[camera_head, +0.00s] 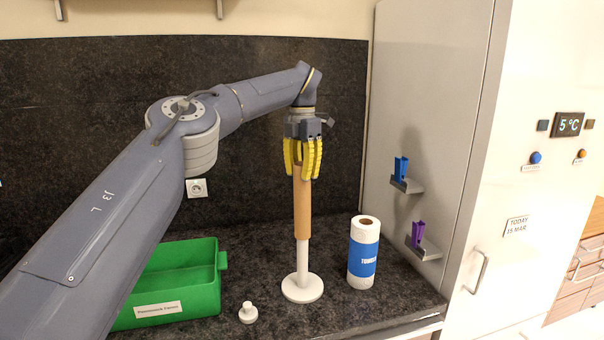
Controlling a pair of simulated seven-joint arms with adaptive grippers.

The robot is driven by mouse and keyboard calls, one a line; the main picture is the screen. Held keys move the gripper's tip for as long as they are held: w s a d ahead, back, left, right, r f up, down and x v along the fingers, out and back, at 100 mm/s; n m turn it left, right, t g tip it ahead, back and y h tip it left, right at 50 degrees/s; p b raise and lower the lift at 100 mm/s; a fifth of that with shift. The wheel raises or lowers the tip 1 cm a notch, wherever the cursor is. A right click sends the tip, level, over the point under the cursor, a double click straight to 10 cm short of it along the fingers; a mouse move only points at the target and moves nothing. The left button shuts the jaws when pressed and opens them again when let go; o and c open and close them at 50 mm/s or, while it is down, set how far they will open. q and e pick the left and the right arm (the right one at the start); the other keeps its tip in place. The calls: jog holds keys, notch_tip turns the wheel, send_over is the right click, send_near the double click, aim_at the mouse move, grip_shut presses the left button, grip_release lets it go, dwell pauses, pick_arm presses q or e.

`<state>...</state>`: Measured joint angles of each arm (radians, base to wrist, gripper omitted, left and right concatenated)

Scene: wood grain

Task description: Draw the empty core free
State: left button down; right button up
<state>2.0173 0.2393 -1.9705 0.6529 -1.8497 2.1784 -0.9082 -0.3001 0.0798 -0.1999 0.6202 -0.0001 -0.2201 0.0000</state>
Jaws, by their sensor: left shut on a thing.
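The empty core (302,207) is a plain brown cardboard tube. It is upright around the white post of the holder, with the bare lower post showing beneath it. The holder's round white base (302,289) stands on the dark counter. My left gripper (303,172) has yellow fingers and points down from above; it is shut on the top end of the core. The top of the post is hidden by the core and fingers. My right gripper is not in view.
A full paper roll with a blue band (362,262) stands just right of the holder. A small white knob (248,313) lies to the left front. A green bin (205,298) is at the left, partly behind my left arm. A grey cabinet wall with small shelves bounds the right.

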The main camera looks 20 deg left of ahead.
pick_arm(q)
jog(key=shift+r, duration=1.45)
jog(key=shift+r, duration=1.4)
jog(key=shift+r, duration=0.5)
